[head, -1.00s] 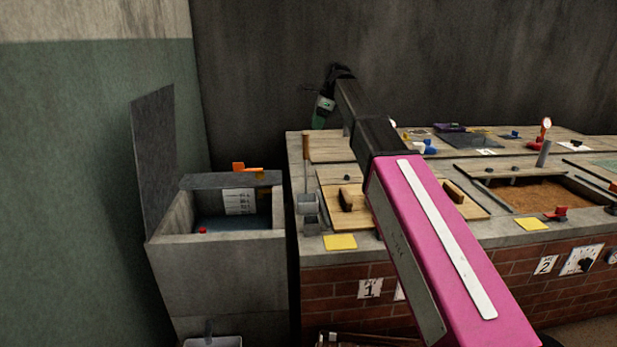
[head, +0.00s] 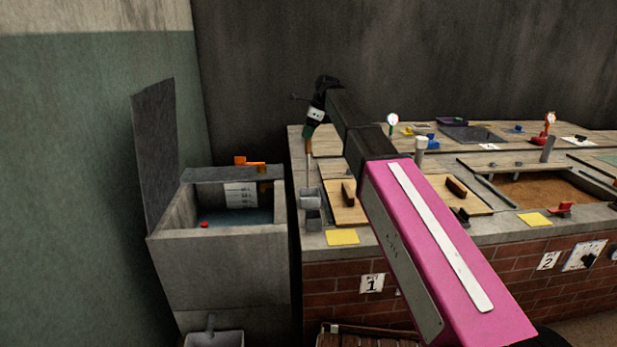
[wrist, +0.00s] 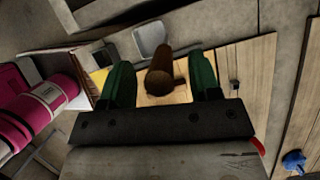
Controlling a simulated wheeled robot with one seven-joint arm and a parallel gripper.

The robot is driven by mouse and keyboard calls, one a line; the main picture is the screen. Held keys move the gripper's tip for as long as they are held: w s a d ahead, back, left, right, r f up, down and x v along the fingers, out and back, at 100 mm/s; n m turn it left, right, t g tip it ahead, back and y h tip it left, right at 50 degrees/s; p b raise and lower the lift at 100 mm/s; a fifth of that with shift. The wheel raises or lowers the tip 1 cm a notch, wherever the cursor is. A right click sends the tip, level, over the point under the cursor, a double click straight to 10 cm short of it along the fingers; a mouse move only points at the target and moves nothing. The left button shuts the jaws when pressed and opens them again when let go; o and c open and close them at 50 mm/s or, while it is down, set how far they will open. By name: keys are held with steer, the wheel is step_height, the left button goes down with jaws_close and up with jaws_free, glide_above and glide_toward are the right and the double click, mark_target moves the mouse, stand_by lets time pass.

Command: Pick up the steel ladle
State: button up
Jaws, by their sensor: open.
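The steel ladle (head: 310,199) stands upright at the counter's left front corner, its wooden handle end up and its square metal bowl low, by a small grey holder (head: 313,222). My gripper (head: 308,134) is at the top of the handle, pointing down. In the wrist view, the green fingers of my gripper (wrist: 162,75) are apart, with the ladle's brown handle (wrist: 159,82) between them and gaps on both sides. The ladle's grey bowl (wrist: 151,38) shows beyond. Whether the fingertips reach below the handle's top is hard to tell.
A wooden lid (head: 346,213) with dark grips lies right of the ladle, under my arm. A yellow card (head: 342,237) lies at the counter's front edge. An open concrete basin (head: 165,262) with a raised lid stands left. A dark wall rises behind.

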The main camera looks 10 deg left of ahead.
steer(key=shift+x, duration=1.05)
jaws_close()
steer(key=shift+r, duration=0.1)
steer(key=shift+r, duration=0.45)
step_height(320, 180, up, 4)
steer(key=shift+s+f, duration=0.15)
steer(key=shift+f, duration=0.1)
steer(key=s+a+r, duration=0.3)
steer(key=s+r, duration=0.3)
steer(key=s, duration=0.5)
steer(key=shift+a+r, duration=0.25)
